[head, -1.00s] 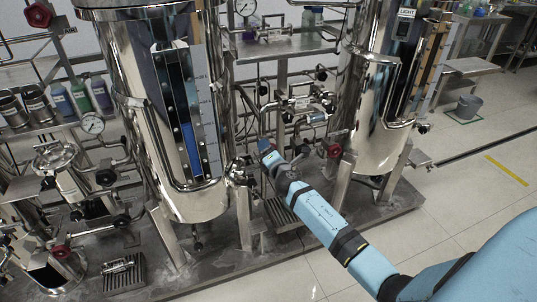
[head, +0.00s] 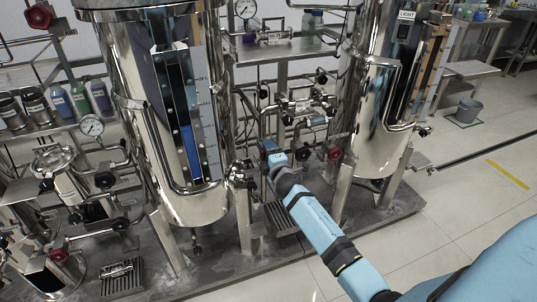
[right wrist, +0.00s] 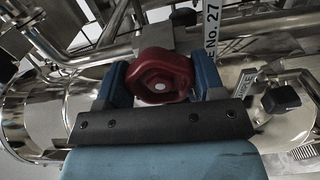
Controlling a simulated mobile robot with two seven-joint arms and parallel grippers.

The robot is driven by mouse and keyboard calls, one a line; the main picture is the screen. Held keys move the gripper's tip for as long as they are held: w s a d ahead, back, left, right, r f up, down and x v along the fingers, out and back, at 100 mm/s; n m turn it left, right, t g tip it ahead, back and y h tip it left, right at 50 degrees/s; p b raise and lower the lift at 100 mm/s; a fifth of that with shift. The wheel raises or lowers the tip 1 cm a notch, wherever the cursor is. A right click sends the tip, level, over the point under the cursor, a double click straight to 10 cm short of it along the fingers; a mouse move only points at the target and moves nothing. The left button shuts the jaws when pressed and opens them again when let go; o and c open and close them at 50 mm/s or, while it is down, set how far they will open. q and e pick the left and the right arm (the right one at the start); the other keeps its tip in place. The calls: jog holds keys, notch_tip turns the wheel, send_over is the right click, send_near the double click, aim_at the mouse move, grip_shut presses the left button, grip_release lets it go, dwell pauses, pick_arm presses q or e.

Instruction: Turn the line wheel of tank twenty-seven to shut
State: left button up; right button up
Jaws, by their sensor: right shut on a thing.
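The line wheel, a red knob-like handwheel (right wrist: 160,74) with a pale centre, fills the space between my right gripper's two blue fingers in the right wrist view. A white label reading "No. 27" (right wrist: 211,28) stands just right of it. My right gripper (head: 268,147) is shut on the wheel, low between the two big steel tanks in the head view. There the gripper and wrist hide the wheel. The wheel's exact turn angle cannot be told. My left gripper is not in view.
A tall steel tank (head: 130,80) with a blue-filled gauge stands left; another tank (head: 370,90) labelled "LIGHT" stands right. A second red wheel (head: 335,154) sits right of my gripper. Pipes and valves crowd the gap. Open floor (head: 450,215) lies front right.

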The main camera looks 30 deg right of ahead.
dwell(0.3)
jog(key=o, duration=0.9)
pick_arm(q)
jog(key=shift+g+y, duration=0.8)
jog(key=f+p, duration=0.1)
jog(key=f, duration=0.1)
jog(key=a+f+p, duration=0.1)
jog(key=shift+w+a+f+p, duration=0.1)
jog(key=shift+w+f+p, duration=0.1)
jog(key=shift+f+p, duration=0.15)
pick_arm(e)
jog(key=v, duration=1.4)
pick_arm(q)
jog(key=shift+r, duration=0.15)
pick_arm(e)
jog(key=shift+w+a, duration=0.1)
